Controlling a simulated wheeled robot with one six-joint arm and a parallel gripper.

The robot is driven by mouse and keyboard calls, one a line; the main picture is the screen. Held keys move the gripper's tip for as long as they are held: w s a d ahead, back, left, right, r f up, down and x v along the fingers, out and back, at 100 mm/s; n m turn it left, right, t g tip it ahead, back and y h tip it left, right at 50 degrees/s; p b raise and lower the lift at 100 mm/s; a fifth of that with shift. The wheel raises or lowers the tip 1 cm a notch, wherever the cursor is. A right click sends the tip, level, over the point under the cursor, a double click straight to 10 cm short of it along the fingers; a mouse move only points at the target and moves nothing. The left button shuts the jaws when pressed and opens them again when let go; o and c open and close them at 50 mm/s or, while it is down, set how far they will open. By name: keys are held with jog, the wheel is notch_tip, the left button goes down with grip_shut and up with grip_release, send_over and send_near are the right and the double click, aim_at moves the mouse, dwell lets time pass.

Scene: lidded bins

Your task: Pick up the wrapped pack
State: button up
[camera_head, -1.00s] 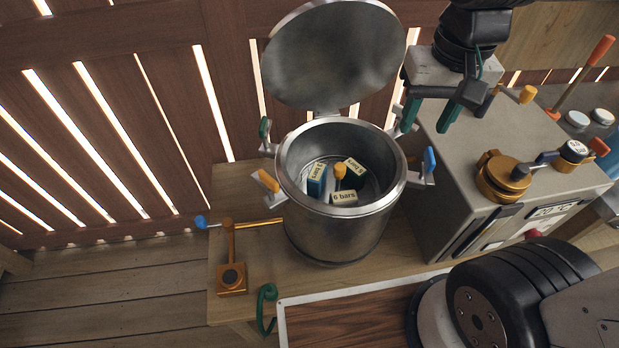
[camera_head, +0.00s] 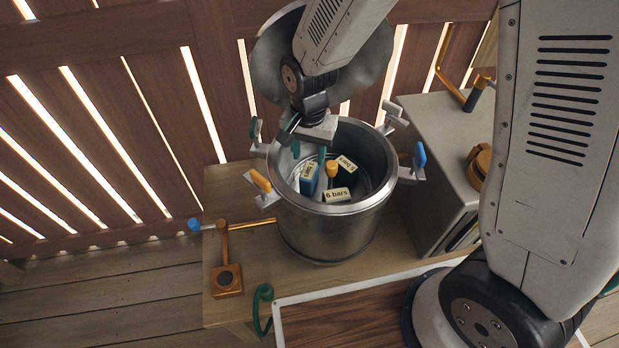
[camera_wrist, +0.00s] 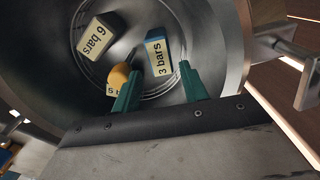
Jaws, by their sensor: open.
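Several small labelled packs lie inside the open metal pot (camera_head: 330,230). A blue pack with a cream "3 bars" label (camera_head: 309,178) is at the left, and it also shows in the wrist view (camera_wrist: 158,56). A dark green pack (camera_head: 347,166) is at the back right, and a "6 bars" pack (camera_head: 337,195) is at the front, also in the wrist view (camera_wrist: 95,39). I cannot tell which one counts as the wrapped pack. My gripper (camera_head: 309,157) is open and empty, its green fingers reaching into the pot. In the wrist view my gripper (camera_wrist: 159,75) points at the "3 bars" pack.
An orange round-topped object (camera_head: 331,169) stands among the packs and partly hides one in the wrist view. The pot's lid (camera_head: 268,62) is raised behind. Clamps with coloured handles, such as the orange one (camera_head: 261,181), stick out around the rim. A grey box machine (camera_head: 440,140) stands at the right.

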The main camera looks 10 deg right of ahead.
aim_at(309, 170)
notch_tip(309, 170, down, 5)
jog(key=shift+f, duration=0.1)
jog(key=c, duration=0.8)
jog(key=shift+o, duration=0.2)
